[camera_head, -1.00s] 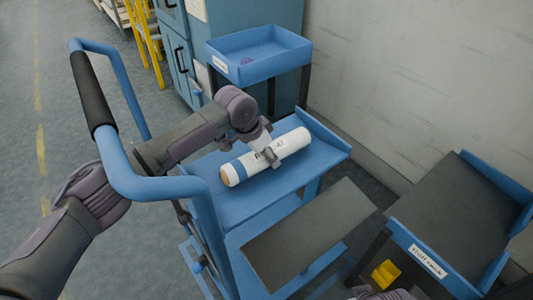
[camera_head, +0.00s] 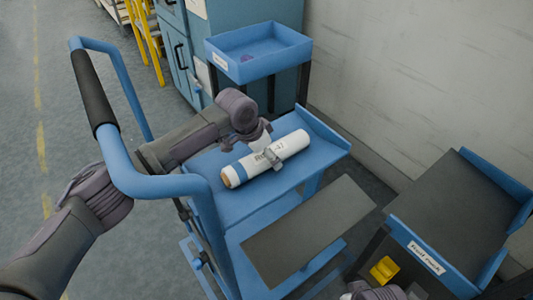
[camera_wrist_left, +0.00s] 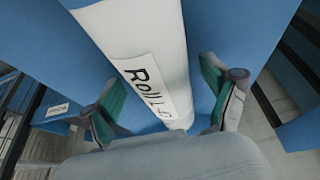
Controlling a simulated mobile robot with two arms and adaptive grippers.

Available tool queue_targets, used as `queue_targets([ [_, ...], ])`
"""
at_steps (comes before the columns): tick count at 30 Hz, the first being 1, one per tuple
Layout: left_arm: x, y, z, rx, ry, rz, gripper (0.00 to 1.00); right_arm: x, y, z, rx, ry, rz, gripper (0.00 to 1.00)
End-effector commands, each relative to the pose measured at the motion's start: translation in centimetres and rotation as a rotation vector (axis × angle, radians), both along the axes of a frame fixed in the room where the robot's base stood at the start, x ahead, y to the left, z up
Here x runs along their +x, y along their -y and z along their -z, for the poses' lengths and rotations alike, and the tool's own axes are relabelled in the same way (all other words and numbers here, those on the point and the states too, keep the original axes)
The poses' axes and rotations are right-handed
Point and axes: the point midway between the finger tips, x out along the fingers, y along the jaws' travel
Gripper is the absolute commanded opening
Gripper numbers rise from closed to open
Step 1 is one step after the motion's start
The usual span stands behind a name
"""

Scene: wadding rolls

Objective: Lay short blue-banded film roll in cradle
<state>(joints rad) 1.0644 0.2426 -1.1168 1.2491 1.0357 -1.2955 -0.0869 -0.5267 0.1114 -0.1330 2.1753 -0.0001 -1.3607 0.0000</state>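A white roll (camera_head: 284,152) with a blue band near its lower left end lies on the blue top shelf of a cart (camera_head: 235,205). A label starting with "Roll" is on its side; the white roll also shows in the left wrist view (camera_wrist_left: 125,32). My left gripper (camera_head: 271,158) is over the middle of the roll. In the left wrist view its green-padded fingers (camera_wrist_left: 163,105) stand apart on both sides of the roll, with a gap at the right finger. I cannot tell if the left finger touches. No cradle is clearly recognisable.
A blue tray (camera_head: 258,68) stands behind, near the wall. The cart handle (camera_head: 92,95) rises at the left.

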Motion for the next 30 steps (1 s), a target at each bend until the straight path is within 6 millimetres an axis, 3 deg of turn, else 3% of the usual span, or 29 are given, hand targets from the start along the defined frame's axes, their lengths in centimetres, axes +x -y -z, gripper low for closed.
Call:
queue_targets([
  [10,0.1,0.0,-0.4,0.000,0.003,0.000,0.86,-0.3,-0.1,-0.3,0.002,0.001,-0.001,0.00],
  [14,0.1,-0.1,-1.3,0.001,0.002,0.000,0.86,-0.8,0.1,-2.1,0.000,0.007,-0.002,0.00],
  [30,-2.2,-3.2,-10.8,-0.001,0.003,-0.001,0.86,-0.5,-0.1,5.6,-0.003,-0.035,-0.006,0.00],
])
